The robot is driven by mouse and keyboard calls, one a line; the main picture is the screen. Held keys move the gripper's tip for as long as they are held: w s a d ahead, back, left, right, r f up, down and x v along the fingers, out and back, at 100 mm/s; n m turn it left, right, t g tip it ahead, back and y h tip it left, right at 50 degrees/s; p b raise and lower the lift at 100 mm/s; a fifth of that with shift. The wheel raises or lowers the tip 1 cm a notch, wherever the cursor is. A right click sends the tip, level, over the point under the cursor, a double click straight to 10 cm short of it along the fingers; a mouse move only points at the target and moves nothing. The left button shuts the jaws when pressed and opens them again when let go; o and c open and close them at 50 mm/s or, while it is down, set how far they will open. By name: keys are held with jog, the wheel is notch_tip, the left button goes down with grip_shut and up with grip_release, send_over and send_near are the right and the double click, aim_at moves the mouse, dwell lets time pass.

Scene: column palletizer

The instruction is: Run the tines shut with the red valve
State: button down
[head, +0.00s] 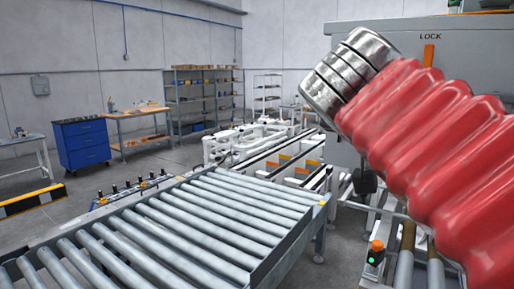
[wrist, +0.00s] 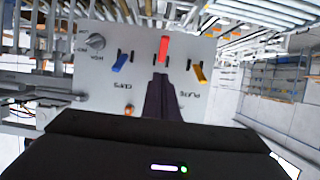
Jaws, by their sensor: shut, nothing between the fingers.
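The red valve (wrist: 164,47) is a short red lever on a grey panel (wrist: 112,90) in the wrist view. It stands between a blue lever (wrist: 119,62) on the left and a yellow lever (wrist: 199,73) on the right. My gripper (wrist: 161,77) is shut and empty. Its dark fingertips lie just below the red lever in the picture; I cannot tell whether they touch it. The tines are not clearly identifiable in either view. In the head view my red-sleeved arm covers the right side, and my gripper does not show.
A round knob (wrist: 95,42) sits on the panel's left, with upside-down labels below the levers. In the head view, a roller conveyor (head: 190,225) fills the foreground. A machine (head: 447,45) marked LOCK, with an orange lever (head: 428,56), stands behind my arm.

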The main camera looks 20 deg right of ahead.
jog(key=s+a+f, duration=0.2)
jog(key=s+a, duration=0.2)
jog(key=a, duration=0.1)
jog(key=shift+a, duration=0.3)
dwell(0.4)
jog(key=shift+s, duration=0.1)
dwell(0.4)
jog(key=w+a+f+n+y, duration=0.25)
jog(key=a+f+n, duration=0.25)
jog(key=f, duration=0.4)
jog(key=w+a+f+n+y, duration=0.1)
jog(key=a+f+n+y, duration=0.35)
jog(key=f, duration=0.45)
jog(key=s+a+f+g+y, duration=0.1)
jog(key=s+a+f+y, duration=0.1)
jog(key=f, duration=0.6)
jog(key=s+a+f+n+g+y, duration=0.1)
jog(key=s+a+f+y, duration=0.1)
jog(key=f, duration=0.7)
jog(key=shift+s+a+g, duration=0.4)
jog(key=shift+s+a, duration=0.05)
jog(key=shift+a, duration=0.8)
